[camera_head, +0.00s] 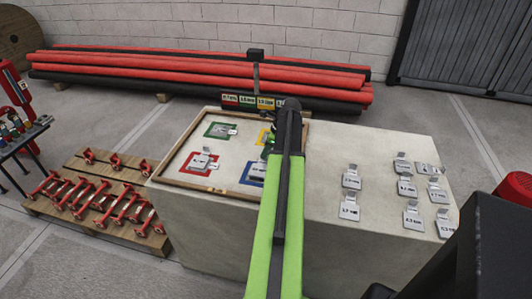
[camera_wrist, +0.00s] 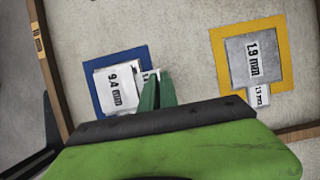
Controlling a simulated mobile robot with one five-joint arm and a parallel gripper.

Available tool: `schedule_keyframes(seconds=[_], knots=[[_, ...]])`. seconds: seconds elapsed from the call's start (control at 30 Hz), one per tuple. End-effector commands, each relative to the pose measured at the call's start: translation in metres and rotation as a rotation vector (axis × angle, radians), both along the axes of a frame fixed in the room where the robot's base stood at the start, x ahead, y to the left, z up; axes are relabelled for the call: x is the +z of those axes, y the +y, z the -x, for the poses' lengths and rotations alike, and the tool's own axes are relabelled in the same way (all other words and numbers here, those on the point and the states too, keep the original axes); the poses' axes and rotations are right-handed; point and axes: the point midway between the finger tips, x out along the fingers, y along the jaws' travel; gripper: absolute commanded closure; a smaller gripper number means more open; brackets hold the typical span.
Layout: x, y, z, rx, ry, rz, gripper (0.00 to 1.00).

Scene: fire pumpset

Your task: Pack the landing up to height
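A wood-framed board (camera_head: 163,168) on the pale block has green (camera_head: 209,129), red (camera_head: 186,165), blue (camera_head: 246,181) and yellow (camera_head: 262,136) square outlines. A plate lies at the green outline (camera_head: 226,130) and another at the red (camera_head: 199,162). In the wrist view a plate reading about 9.4 mm (camera_wrist: 118,88) is over the blue outline, a little askew. A plate reading 1.9 mm (camera_wrist: 252,60) lies inside the yellow outline. My gripper (camera_wrist: 156,78) has its green fingers close together at the tab of the blue-outline plate, partly hiding it. Whether they clasp the tab is unclear.
Several loose tagged plates (camera_head: 407,187) lie on the right of the block (camera_head: 330,150). A small coloured sign row (camera_head: 254,101) stands behind the board. Red pipes (camera_head: 200,72) lie behind. A pallet with red fittings (camera_head: 100,195) is at left, and a tool table (camera_head: 22,138) beyond it.

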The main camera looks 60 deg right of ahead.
Motion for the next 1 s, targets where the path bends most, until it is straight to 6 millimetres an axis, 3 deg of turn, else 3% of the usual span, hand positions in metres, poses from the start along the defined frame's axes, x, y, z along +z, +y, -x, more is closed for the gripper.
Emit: schedule_keyframes(seconds=[1.0], knots=[[-0.0087, 0.0000, 0.0000, 0.000, 0.000, 0.000, 1.00]])
